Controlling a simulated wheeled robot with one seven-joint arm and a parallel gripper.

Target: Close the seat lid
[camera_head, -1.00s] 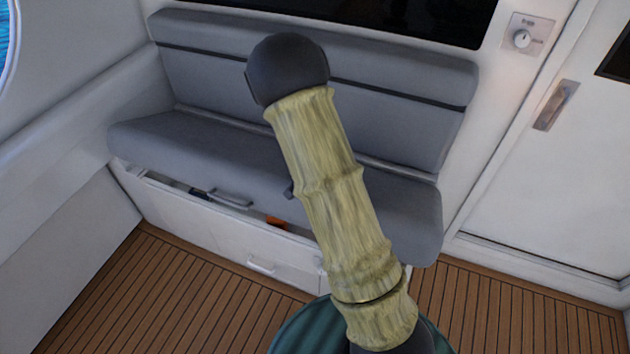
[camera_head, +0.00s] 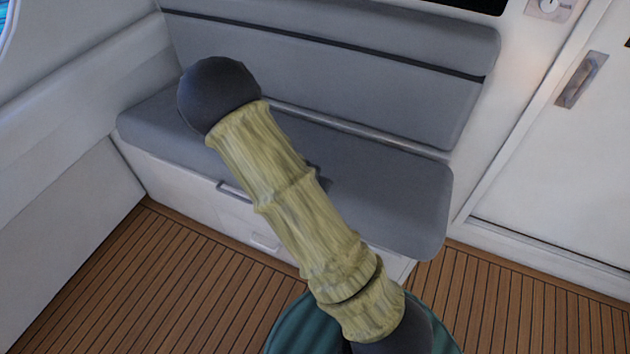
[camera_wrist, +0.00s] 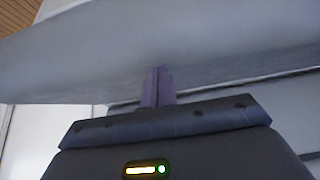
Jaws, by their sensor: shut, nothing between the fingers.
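The seat lid (camera_head: 385,190) is the grey cushioned seat of the bench. In the head view it lies low over the white bench base (camera_head: 180,190), with no open gap visible along the front part that shows. My arm hides its middle. In the wrist view, the grey cushion (camera_wrist: 90,50) fills the upper part of the picture. My gripper (camera_wrist: 158,72) is shut and empty, with its fingertips at the cushion's edge; I cannot tell whether they touch it.
A handle (camera_head: 234,190) is on the bench front below the cushion. The grey backrest (camera_head: 360,70) rises behind the seat. A white door (camera_head: 560,160) stands at the right. The wooden floor (camera_head: 130,280) in front is clear.

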